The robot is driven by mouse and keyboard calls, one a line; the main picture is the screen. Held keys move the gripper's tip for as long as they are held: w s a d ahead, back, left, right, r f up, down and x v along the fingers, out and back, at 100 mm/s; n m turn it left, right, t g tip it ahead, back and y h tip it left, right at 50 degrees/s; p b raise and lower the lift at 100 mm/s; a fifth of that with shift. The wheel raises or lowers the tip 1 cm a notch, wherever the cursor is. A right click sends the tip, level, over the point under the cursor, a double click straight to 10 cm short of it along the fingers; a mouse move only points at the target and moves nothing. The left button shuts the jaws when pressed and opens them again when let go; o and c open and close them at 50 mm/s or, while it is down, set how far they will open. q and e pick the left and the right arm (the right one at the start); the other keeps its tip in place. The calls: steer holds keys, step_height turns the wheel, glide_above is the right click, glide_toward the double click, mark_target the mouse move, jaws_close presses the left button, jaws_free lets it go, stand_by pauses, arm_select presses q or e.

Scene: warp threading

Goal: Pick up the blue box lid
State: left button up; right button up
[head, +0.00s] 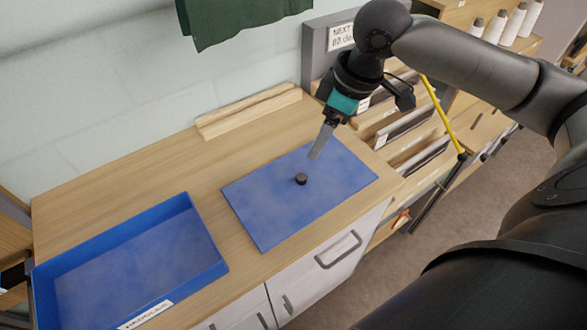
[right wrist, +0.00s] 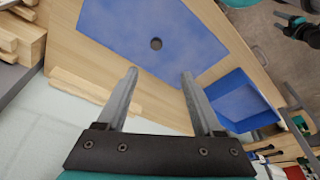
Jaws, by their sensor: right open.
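The blue box lid (head: 265,205) is a flat blue panel with a small dark round knob (head: 301,179) on it. It lies flat on the wooden countertop in the head view, right of the open blue box (head: 130,265). In the right wrist view the lid (right wrist: 120,25) is at the top, with its knob (right wrist: 155,43) above the gap between the fingers. My right gripper (head: 318,150) is open and empty, held above the lid's far side, apart from the knob. The box also shows in the right wrist view (right wrist: 240,105).
Wooden strips (head: 248,110) lie along the wall at the back of the countertop. A rack of slanted trays (head: 410,130) stands to the right. A dark green cloth (head: 235,18) hangs above. The countertop (head: 110,195) behind the box is clear.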

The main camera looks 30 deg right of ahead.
steer(key=b, duration=0.2)
glide_above(301, 177)
steer(key=s, duration=0.2)
steer(key=f, duration=0.5)
steer(key=d+f, duration=0.1)
steer(key=f, duration=0.2)
steer(key=shift+f, duration=0.2)
steer(key=shift+d+b+x, duration=0.2)
steer(key=shift+b+x, duration=0.7)
steer(key=shift+x, duration=2.1)
arm_select(q)
steer(key=f, duration=0.3)
steer(key=shift+s+d+f, duration=0.25)
steer(key=shift+s+f, duration=0.15)
arm_select(e)
steer(key=shift+w, duration=0.15)
jaws_close()
arm_select(q)
steer(key=shift+a, duration=0.1)
steer(key=shift+s, duration=0.1)
arm_select(e)
steer(key=shift+r, duration=0.1)
